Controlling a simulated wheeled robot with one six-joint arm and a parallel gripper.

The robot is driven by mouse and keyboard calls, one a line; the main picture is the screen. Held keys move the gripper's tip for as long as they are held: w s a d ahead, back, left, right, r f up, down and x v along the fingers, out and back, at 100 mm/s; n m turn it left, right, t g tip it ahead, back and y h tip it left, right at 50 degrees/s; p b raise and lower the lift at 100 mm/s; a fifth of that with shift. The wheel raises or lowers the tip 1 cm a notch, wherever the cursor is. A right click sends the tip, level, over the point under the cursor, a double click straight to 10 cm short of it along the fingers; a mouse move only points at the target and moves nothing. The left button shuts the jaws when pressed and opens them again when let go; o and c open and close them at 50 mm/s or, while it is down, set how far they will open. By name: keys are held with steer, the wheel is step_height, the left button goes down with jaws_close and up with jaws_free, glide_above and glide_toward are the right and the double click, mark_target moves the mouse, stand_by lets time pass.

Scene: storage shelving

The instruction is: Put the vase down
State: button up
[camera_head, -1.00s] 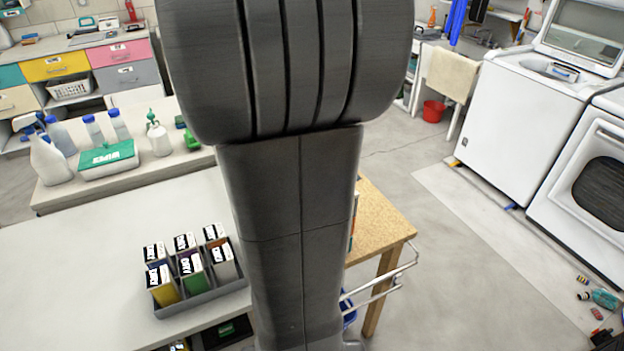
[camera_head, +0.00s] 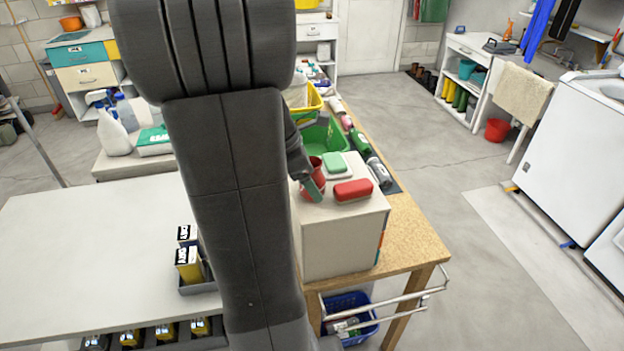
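A red vase (camera_head: 318,166) shows just right of my dark arm, above or on the top of a white box (camera_head: 340,240) on the wooden table. My gripper (camera_head: 312,187) is at the vase, with a grey-green finger across its front. It looks shut on the vase, but my arm hides the other finger. The vase looks upright or slightly tilted. I cannot tell whether its base touches the box top.
A green block (camera_head: 335,166) and a red block (camera_head: 353,190) lie on the box top, close right of the vase. A green crate (camera_head: 322,137) and several bottles stand behind. The wooden table (camera_head: 412,232) has bare room at right. A white table (camera_head: 90,260) is at left.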

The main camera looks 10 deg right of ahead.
steer(key=shift+c, duration=0.4)
steer(key=c, duration=1.1)
steer(key=shift+c, duration=0.4)
